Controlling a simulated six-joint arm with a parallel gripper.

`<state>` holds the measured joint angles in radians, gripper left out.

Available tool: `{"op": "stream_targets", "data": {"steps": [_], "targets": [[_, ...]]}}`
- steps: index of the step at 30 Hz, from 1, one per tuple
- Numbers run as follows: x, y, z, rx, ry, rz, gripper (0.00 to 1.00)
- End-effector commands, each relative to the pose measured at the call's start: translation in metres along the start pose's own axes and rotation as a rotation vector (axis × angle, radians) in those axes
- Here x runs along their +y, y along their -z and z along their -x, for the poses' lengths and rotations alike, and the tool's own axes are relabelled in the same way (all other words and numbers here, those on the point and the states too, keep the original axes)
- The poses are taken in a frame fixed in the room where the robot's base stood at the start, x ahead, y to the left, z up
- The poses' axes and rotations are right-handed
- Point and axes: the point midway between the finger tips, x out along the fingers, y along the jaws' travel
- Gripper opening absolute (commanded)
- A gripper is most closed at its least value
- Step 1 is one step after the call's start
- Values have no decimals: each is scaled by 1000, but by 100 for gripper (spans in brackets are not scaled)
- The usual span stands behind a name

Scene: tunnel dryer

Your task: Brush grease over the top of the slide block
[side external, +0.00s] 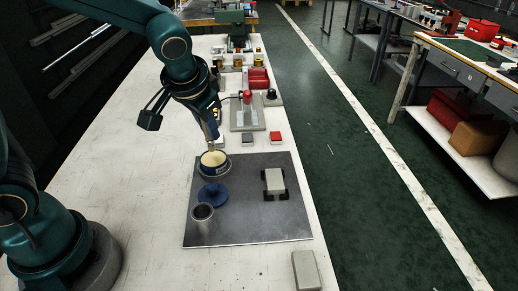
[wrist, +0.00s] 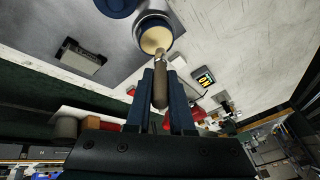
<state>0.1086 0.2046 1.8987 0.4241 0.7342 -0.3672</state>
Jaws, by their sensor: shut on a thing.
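My gripper (side external: 214,128) is above the grease tin and is shut on a brush. In the wrist view, the brush's brown handle (wrist: 160,92) lies between the blue fingers (wrist: 160,85). Its head points into the open tin (side external: 214,169), which holds pale yellow grease (wrist: 155,40). The bristle tip is too small to tell how deep it sits. The slide block (side external: 274,181), a pale grey block with black pieces at its corners, sits on the dark metal plate (side external: 250,225), right of the tin. It also shows in the wrist view (wrist: 84,58).
A grey block (side external: 306,270) lies at the bench's near edge. Behind the plate are a red block (side external: 275,137) and red fixtures (side external: 258,78).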

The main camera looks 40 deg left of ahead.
Motion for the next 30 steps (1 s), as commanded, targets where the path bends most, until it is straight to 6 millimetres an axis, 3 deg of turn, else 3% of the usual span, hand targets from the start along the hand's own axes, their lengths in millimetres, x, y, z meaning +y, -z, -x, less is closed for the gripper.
{"op": "stream_targets", "data": {"steps": [18,30], "targets": [[-11,16,40,2,0,2,0],[-11,17,42,0,0,1,0]]}}
